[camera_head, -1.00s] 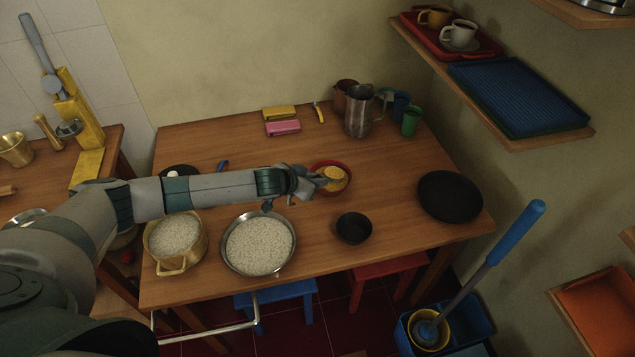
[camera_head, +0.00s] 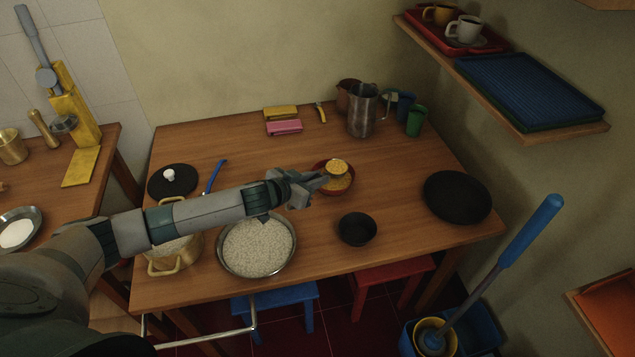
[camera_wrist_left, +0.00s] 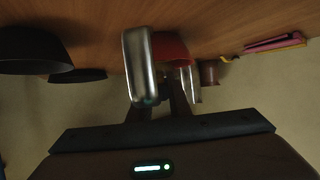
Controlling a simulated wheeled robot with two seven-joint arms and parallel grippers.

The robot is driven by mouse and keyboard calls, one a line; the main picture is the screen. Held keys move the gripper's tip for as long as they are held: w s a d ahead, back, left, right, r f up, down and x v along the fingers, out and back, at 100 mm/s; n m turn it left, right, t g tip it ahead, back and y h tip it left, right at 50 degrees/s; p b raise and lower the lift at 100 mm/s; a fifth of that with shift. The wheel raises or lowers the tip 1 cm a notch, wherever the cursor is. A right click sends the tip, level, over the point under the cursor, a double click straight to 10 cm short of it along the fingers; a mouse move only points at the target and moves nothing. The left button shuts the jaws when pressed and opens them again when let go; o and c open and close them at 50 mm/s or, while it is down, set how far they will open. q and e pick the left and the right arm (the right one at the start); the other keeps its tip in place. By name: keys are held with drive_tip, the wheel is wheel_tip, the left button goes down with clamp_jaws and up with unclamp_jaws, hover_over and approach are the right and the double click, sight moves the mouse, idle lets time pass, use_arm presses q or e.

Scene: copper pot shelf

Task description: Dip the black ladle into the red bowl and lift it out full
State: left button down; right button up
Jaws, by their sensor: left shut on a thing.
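My left gripper (camera_head: 312,183) is shut on the ladle, whose round cup (camera_head: 337,166) shows full of yellow-orange food in the head view. The cup overlaps the far side of the red bowl (camera_head: 323,189) and appears just above it. Yellow-orange food (camera_head: 338,184) also shows in the bowl. In the left wrist view, which is upside down, the cup (camera_wrist_left: 138,65) looks like grey metal and stands in front of the red bowl (camera_wrist_left: 172,47). The ladle's handle is mostly hidden by the fingers (camera_wrist_left: 158,108). My right gripper is not in view.
A black bowl (camera_head: 357,229) and black pan (camera_head: 457,197) stand to the right. A metal jug (camera_head: 362,110) and cups stand behind.

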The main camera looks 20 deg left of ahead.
use_arm(q)
drive_tip(key=shift+s+r+p, duration=0.15)
drive_tip(key=shift+r+p, duration=0.5)
drive_tip(key=shift+r, duration=0.15)
drive_tip(key=shift+s+a+r+t+p, duration=0.15)
drive_tip(key=shift+r+p, duration=0.1)
drive_tip(key=shift+r, duration=0.25)
drive_tip(key=shift+s+r+t+p, duration=0.15)
drive_tip(key=shift+r+p, duration=0.1)
drive_tip(key=shift+r, duration=0.2)
drive_tip(key=shift+r, duration=0.1)
drive_tip(key=shift+w+r+p, duration=0.1)
drive_tip(key=shift+p, duration=0.95)
drive_tip(key=shift+g+p, duration=0.6)
drive_tip(key=shift+p, duration=1.55)
